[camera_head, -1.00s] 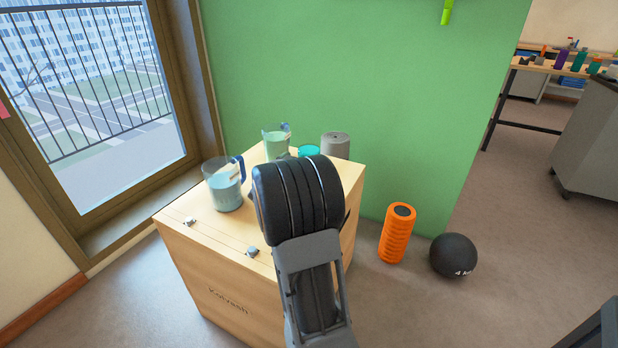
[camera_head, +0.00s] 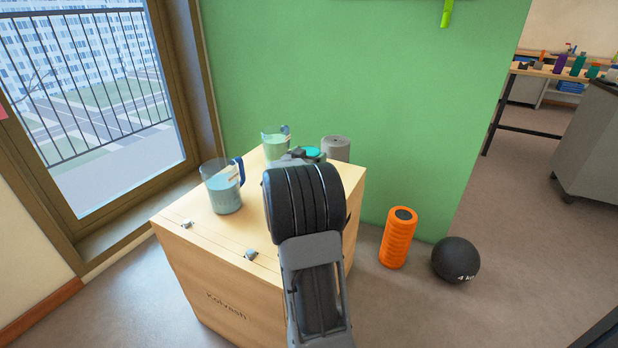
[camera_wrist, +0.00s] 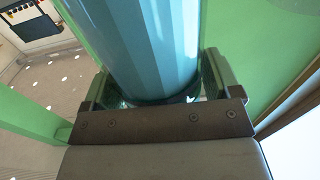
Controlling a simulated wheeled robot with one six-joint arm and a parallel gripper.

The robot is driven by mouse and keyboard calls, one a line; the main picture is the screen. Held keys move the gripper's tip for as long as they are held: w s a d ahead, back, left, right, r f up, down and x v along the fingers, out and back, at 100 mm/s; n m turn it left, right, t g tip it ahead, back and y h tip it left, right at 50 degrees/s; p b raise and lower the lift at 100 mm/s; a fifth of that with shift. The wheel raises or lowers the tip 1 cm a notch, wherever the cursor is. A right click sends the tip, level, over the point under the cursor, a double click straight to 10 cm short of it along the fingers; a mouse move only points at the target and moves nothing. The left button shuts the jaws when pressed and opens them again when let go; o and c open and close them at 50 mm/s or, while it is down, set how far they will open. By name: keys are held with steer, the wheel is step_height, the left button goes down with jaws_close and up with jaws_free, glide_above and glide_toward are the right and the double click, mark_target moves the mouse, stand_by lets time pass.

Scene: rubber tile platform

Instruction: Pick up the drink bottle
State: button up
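The drink bottle shows as a teal cylinder (camera_wrist: 150,45) in the wrist view, running from the top edge down between the fingers of my gripper (camera_wrist: 155,85). One finger stands on each side of it, close to its walls. The fingers are spread, and small gaps seem to show beside its lower end; contact is not clear. In the head view, a teal top (camera_head: 313,153) shows behind my wrist on the wooden box (camera_head: 195,225). The rest of it and my fingertips are mostly hidden there.
A clear blue-handled jug (camera_head: 226,190) stands left of my wrist on the box, with a greenish jug (camera_head: 275,147) behind it. A grey cylinder (camera_head: 336,148) stands right of the teal top. An orange roller (camera_head: 397,240) and black ball (camera_head: 456,260) are on the floor.

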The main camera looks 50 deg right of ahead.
steer(key=c, duration=1)
steer(key=shift+c, duration=0.5)
steer(key=shift+r, duration=0.15)
steer(key=shift+r+p, duration=0.3)
steer(key=shift+r, duration=0.25)
steer(key=s+a+r+p, duration=0.6)
steer(key=s+r, duration=0.5)
steer(key=s, duration=0.1)
steer(key=shift+s+a+r, duration=0.15)
steer(key=shift+a+r, duration=0.2)
steer(key=shift+a, duration=0.05)
